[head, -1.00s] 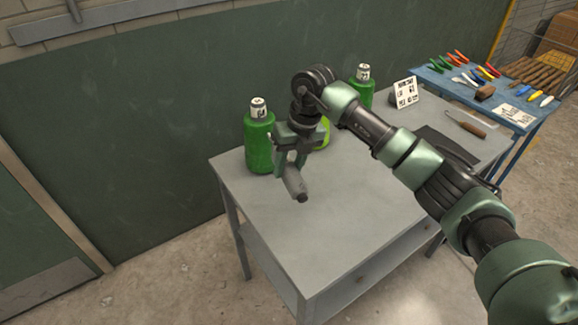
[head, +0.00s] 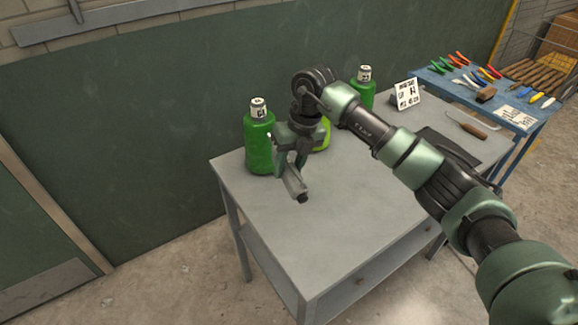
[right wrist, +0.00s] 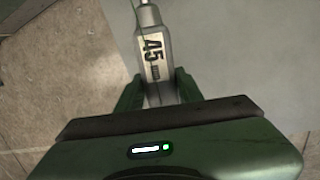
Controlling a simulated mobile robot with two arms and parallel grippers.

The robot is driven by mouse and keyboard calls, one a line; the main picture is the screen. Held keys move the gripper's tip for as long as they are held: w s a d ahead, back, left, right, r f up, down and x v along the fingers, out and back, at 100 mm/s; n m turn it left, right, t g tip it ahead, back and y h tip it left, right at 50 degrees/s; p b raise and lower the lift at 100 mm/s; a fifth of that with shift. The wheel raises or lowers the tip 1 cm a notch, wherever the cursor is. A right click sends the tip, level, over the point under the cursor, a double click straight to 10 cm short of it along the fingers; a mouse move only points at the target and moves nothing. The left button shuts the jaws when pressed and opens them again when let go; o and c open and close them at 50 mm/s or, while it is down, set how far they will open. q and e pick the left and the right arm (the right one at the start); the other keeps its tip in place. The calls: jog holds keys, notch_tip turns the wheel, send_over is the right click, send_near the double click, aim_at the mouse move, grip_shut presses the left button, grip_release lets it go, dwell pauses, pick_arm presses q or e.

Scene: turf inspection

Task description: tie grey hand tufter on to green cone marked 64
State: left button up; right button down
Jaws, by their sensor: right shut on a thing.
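My right gripper (head: 289,163) is shut on a grey hand tufter (head: 298,188) and holds it over the front left part of the grey table. In the right wrist view the grey tufter (right wrist: 153,55) sits between the two green fingers (right wrist: 157,92) and bears a label reading 45. A green cone (head: 258,150) with a white top and label stands upright at the table's left back corner, just behind and left of the gripper. A second green cone (head: 366,97) stands farther back, partly hidden by my arm. The cone labels are too small to read surely. My left gripper is out of view.
A yellow-green object (head: 324,136) is partly hidden behind my gripper. A blue table (head: 520,115) with several tools stands beyond. The grey table's (head: 335,220) front is clear.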

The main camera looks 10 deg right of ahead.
aim_at(307, 189)
dwell(0.4)
jog(key=shift+s+d+p, duration=0.2)
jog(key=shift+s+d, duration=0.25)
jog(key=shift+s, duration=0.8)
jog(key=shift+s+d+p, duration=0.2)
jog(key=shift+s+d, duration=0.25)
jog(key=shift+s, duration=0.8)
jog(key=shift+s+d+p, duration=0.2)
jog(key=shift+s+d, duration=0.25)
jog(key=shift+s, duration=0.8)
